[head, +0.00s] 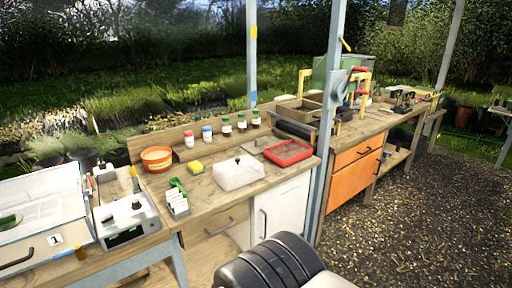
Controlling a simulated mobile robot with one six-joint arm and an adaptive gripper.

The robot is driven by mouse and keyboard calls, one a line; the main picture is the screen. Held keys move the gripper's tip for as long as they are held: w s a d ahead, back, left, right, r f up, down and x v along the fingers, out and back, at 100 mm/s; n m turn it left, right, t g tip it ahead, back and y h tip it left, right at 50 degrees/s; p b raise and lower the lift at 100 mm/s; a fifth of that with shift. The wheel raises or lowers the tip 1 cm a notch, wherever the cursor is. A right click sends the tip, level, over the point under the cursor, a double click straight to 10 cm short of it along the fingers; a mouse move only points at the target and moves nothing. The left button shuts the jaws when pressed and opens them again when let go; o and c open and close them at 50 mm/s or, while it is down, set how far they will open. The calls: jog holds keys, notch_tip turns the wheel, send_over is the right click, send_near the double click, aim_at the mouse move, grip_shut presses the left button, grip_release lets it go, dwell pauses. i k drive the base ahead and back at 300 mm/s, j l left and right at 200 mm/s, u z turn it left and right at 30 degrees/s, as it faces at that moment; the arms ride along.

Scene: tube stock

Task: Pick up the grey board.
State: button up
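I cannot pick out the grey board with certainty. A small flat greyish piece (262,144) lies on the wooden bench (215,195), between a white translucent box (238,173) and a red tray (289,153); it is too small to tell what it is. A blue-grey plate-like piece (337,84) shows at the metal post. My gripper is not in view. A black and white part of my own body shows at the bottom middle, apart from these pieces.
Orange drawers (357,155) stand beyond. Open gravel (430,215) lies right.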

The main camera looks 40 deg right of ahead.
aim_at(255, 148)
jog(key=z, duration=1.4)
jog(key=i+l, duration=0.1)
jog(key=i, duration=0.4)
jog(key=i+l, duration=0.1)
jog(key=i, duration=0.4)
jog(key=i+l+u, duration=0.1)
jog(key=i, duration=0.45)
jog(key=i+l, duration=0.15)
jog(key=i, duration=0.35)
jog(key=i+l, duration=0.15)
jog(key=i, duration=0.35)
jog(key=i+l, duration=0.15)
jog(key=i, duration=0.35)
jog(key=j+u, duration=0.05)
